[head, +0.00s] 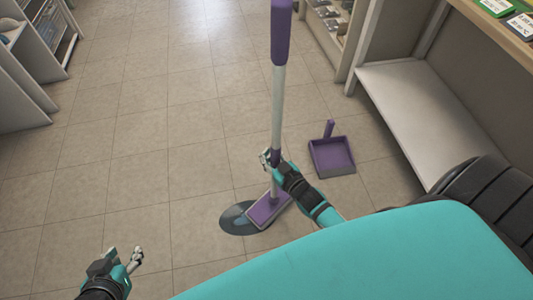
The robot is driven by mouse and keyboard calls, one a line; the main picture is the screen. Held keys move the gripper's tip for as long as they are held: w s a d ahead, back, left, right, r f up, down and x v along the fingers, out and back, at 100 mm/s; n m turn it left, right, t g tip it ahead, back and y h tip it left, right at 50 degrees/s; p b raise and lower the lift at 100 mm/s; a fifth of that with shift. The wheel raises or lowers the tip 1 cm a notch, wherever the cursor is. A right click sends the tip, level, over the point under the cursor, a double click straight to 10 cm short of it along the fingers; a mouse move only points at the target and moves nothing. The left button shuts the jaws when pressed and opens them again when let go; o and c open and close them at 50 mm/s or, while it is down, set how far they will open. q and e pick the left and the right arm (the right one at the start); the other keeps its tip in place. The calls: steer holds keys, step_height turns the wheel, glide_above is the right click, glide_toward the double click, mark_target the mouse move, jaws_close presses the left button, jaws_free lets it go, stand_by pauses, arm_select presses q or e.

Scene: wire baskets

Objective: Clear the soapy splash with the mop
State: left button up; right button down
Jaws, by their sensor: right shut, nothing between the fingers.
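The mop stands nearly upright, with a purple grip at the top, a white pole (278,100) and a flat purple head (268,209) on the floor. The soapy splash (233,221) is a dark, glossy round puddle on the tiles. The mop head covers its right part. My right gripper (267,158) is shut at the lower part of the pole, overlapping it in the view; I cannot tell whether they touch. My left gripper (130,258) is open and empty at the lower left, apart from the mop and the splash.
A purple dustpan (331,155) lies on the floor right of the mop. A white low shelf (420,115) and a counter line the right side. Shelving (18,75) stands at the upper left. The tiled floor left of the mop is clear.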

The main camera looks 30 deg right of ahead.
arm_select(q)
steer(key=shift+w+d+r+t+h+b, duration=0.15)
steer(key=shift+w+d+r+t+b, duration=0.1)
steer(key=shift+w+r+t, duration=0.3)
steer(key=shift+w+d+r+t+h+b, duration=0.15)
steer(key=shift+w+d+r+t, duration=0.15)
steer(key=shift+w, duration=0.45)
arm_select(e)
steer(key=shift+f, duration=0.65)
stand_by(2.6)
